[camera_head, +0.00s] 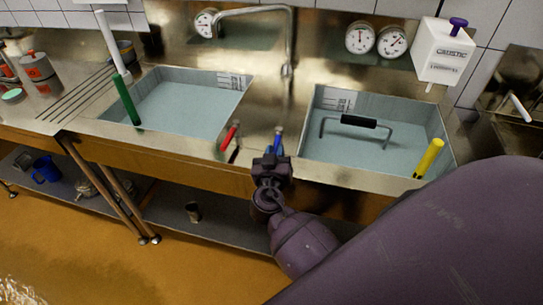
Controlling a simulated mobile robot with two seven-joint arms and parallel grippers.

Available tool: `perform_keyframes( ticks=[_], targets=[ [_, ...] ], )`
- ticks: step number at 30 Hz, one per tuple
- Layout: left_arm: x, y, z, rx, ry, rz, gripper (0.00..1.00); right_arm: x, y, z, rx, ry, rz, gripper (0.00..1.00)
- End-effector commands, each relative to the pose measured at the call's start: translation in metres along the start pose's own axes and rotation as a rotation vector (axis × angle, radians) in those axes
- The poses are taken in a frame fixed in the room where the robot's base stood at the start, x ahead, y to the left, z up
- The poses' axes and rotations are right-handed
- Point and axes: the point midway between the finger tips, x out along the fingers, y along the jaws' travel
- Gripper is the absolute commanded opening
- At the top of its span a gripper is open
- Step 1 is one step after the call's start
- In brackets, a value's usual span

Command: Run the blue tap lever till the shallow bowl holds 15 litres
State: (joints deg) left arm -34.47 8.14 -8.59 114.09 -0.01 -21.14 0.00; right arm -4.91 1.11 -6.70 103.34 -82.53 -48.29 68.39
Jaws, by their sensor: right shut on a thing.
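The blue tap lever (278,137) stands at the front of the steel counter between two sunken bowls. My right gripper (275,152) is shut on it from the front and hides its lower part. A red lever (229,138) is just to its left. The left bowl (246,91) and the right bowl (317,101) both show a flat grey-blue surface that looks like water. Each has a small marked scale on its back wall. I cannot tell which is the shallow one. The steel spout (289,50) hangs between them; no stream is clearly visible. My left gripper is not in view.
A black-handled metal frame (358,122) is in the right bowl. A green stick (126,101) and a yellow stick (429,157) stand at the bowls' outer sides. Dials (360,38) and a caustic dispenser (443,52) are at the back. My right arm blocks the lower right.

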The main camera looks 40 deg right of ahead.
Motion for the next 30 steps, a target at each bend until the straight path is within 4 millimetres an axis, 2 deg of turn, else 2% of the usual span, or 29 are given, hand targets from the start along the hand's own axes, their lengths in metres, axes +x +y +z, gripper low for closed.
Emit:
perform_keyframes(
  ticks=[1, 7, 18, 30],
  targets=[
    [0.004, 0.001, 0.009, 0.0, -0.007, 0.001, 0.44, 0.0, 0.003, 0.006, -0.003, 0.004, -0.026, 0.0],
    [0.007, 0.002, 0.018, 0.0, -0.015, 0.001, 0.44, 0.001, 0.014, 0.006, -0.004, 0.028, -0.143, 0.0],
    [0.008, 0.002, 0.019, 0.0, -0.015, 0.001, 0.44, 0.005, 0.03, 0.007, -0.001, 0.064, -0.329, 0.0],
    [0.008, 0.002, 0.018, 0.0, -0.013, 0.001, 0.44, 0.006, 0.033, 0.007, 0.001, 0.073, -0.373, 0.0]
  ],
)
